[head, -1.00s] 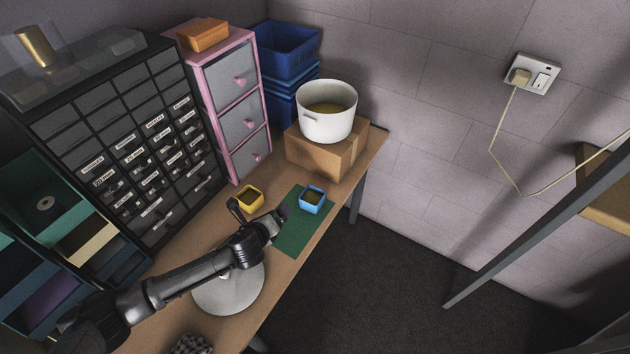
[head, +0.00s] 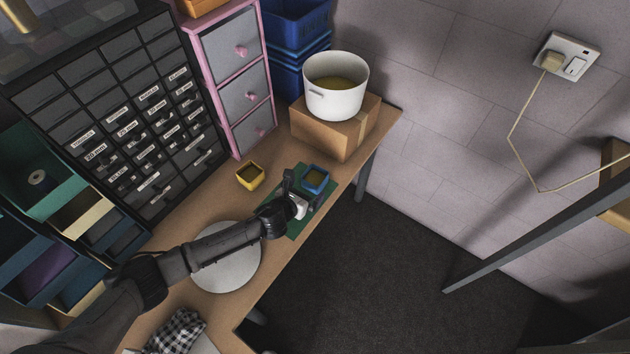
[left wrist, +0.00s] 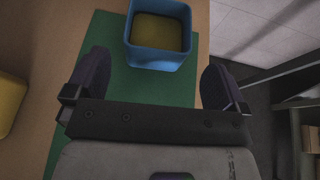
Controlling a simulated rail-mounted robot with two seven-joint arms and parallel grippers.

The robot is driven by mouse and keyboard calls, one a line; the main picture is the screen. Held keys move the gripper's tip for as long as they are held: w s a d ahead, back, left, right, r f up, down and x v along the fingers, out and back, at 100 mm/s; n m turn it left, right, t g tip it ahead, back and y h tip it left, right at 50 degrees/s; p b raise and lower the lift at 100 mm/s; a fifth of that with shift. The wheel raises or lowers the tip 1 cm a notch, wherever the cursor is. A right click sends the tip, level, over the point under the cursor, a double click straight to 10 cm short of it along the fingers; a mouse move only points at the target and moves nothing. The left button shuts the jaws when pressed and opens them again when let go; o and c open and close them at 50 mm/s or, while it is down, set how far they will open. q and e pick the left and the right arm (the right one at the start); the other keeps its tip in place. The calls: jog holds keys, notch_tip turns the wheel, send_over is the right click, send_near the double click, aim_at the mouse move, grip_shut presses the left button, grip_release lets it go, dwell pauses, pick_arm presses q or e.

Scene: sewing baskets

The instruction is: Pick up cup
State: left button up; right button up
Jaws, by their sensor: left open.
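A small blue square cup (head: 315,179) with a dull yellow-olive inside stands on a green mat (head: 294,228) near the table's right edge. My left gripper (head: 298,188) is open and empty, just short of the blue cup in the head view. In the left wrist view the blue cup (left wrist: 159,40) stands ahead, roughly between the two spread fingers (left wrist: 155,84), and apart from them. A similar yellow cup (head: 250,176) stands on the bare table to the left; its edge shows in the left wrist view (left wrist: 8,102). My right gripper is not in view.
A cardboard box (head: 334,133) holding a white pot (head: 336,88) stands behind the mat. A pink-framed drawer unit (head: 239,78) and dark small-drawer cabinet (head: 130,120) line the left. A round grey plate (head: 226,258) lies under my arm. The table ends right of the mat.

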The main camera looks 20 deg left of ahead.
aim_at(309, 186)
pick_arm(q)
jog(key=shift+b+x, duration=0.5)
jog(key=shift+x, duration=1.7)
jog(key=shift+w+a+f, duration=0.1)
jog(key=shift+w+f, duration=0.35)
jog(key=shift+w, duration=0.25)
jog(key=c, duration=1)
jog(key=shift+o, duration=0.2)
jog(key=shift+r, duration=0.1)
